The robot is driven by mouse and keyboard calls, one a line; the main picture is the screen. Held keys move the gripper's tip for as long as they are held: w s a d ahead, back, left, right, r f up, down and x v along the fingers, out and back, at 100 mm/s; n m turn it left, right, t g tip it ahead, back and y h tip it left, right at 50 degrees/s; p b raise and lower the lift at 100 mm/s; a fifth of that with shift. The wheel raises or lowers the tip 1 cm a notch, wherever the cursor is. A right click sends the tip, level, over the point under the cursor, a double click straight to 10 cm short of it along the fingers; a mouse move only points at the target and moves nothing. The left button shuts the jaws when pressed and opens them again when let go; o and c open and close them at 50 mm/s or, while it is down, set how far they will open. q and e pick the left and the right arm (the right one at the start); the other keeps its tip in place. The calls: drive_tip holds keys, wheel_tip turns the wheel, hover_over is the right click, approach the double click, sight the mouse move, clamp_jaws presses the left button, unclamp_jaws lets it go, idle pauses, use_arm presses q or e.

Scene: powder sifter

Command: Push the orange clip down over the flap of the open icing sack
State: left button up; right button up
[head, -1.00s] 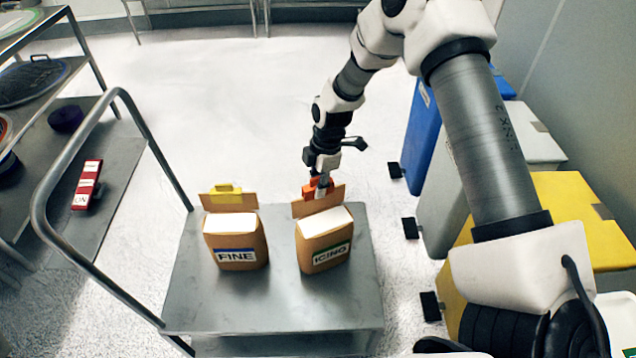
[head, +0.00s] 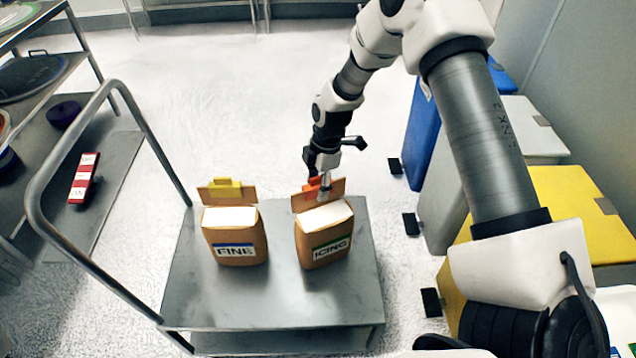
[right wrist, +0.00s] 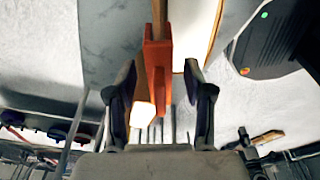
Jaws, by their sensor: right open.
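The icing sack (head: 322,242) stands upright on the cart, with a white open top and a raised cardboard flap (head: 337,188) behind it. The orange clip (head: 311,187) sits at the flap's upper edge. In the right wrist view the orange clip (right wrist: 157,62) straddles the thin flap edge (right wrist: 160,12). How far down it sits is hard to tell. My right gripper (head: 318,188) is at the clip from above. In the right wrist view its fingers (right wrist: 162,88) are apart, one on each side of the clip, with gaps between. My left gripper is not in view.
The FINE sack (head: 236,242) with a yellow clip (head: 226,188) on its flap stands to the left on the same cart (head: 200,300). The cart's handle (head: 50,165) rises at the left. Blue, grey and yellow bins (head: 560,205) line the right side.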

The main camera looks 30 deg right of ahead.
drive_tip(key=r, duration=0.4)
drive_tip(key=d+r, duration=0.1)
drive_tip(key=r, duration=0.7)
drive_tip(key=shift+s+d, duration=0.15)
drive_tip(key=shift+d, duration=0.2)
drive_tip(key=s+a+f+m+g+p, duration=0.1)
drive_tip(key=s+a+f+m+p, duration=0.4)
drive_tip(key=s, duration=0.6)
drive_tip(key=s+a+f+m+g+h+p, duration=0.1)
drive_tip(key=s+a+f+m, duration=0.1)
drive_tip(key=s+f, duration=0.65)
drive_tip(key=s+a+f+m+g+p, duration=0.2)
drive_tip(key=s+a+f+m+p, duration=0.15)
drive_tip(key=s, duration=0.95)
drive_tip(key=w+m+t, duration=0.1)
drive_tip(key=m, duration=0.1)
drive_tip(key=w+m+t, duration=0.1)
drive_tip(key=w+m, duration=0.1)
drive_tip(key=w+m+t, duration=0.1)
drive_tip(key=m, duration=0.1)
drive_tip(key=shift+w+d+r+t+h, duration=0.1)
drive_tip(key=shift+w+d+t+h, duration=0.1)
drive_tip(key=shift+d+t+h, duration=0.15)
drive_tip(key=shift+a, duration=0.1)
